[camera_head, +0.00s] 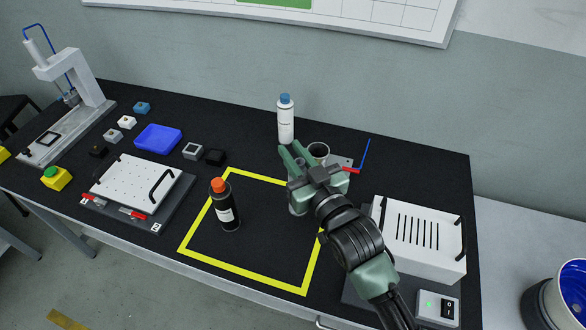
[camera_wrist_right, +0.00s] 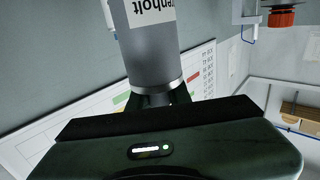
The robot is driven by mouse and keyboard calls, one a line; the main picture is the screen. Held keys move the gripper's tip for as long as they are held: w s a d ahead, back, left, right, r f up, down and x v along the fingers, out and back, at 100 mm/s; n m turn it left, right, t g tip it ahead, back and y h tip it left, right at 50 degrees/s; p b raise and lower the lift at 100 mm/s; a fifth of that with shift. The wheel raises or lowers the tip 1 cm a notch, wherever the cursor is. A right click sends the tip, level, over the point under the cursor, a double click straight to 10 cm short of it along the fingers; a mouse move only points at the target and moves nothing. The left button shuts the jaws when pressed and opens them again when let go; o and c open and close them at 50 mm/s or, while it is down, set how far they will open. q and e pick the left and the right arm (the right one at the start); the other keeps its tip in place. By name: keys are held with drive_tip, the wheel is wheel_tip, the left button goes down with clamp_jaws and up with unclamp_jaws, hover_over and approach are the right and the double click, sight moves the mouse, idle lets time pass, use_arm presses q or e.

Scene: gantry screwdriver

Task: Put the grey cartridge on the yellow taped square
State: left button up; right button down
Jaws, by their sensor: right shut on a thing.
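The grey cartridge (camera_wrist_right: 155,55) has a white label with dark lettering and shows upside down in the right wrist view. My right gripper (camera_wrist_right: 166,97) is shut on it near one end. In the head view my right gripper (camera_head: 292,156) is above the far right part of the yellow taped square (camera_head: 245,276), and it and my arm hide most of the cartridge. The height of the cartridge above the bench is hard to tell. A black bottle with an orange cap (camera_head: 228,213) stands upright inside the square, left of my gripper. My left gripper is not in view.
A white bottle with a blue cap (camera_head: 286,122) and a dark-mouthed cup (camera_head: 318,152) stand behind my gripper. A white slotted box (camera_head: 418,238) is on the right. A perforated white plate (camera_head: 136,184) and a blue tray (camera_head: 158,138) are on the left. The square's near middle is bare.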

drive_tip(key=shift+f, duration=2.35)
drive_tip(key=shift+f, duration=0.1)
drive_tip(key=c, duration=1.3)
unclamp_jaws()
drive_tip(key=b+v, duration=0.1)
drive_tip(key=v, duration=1.1)
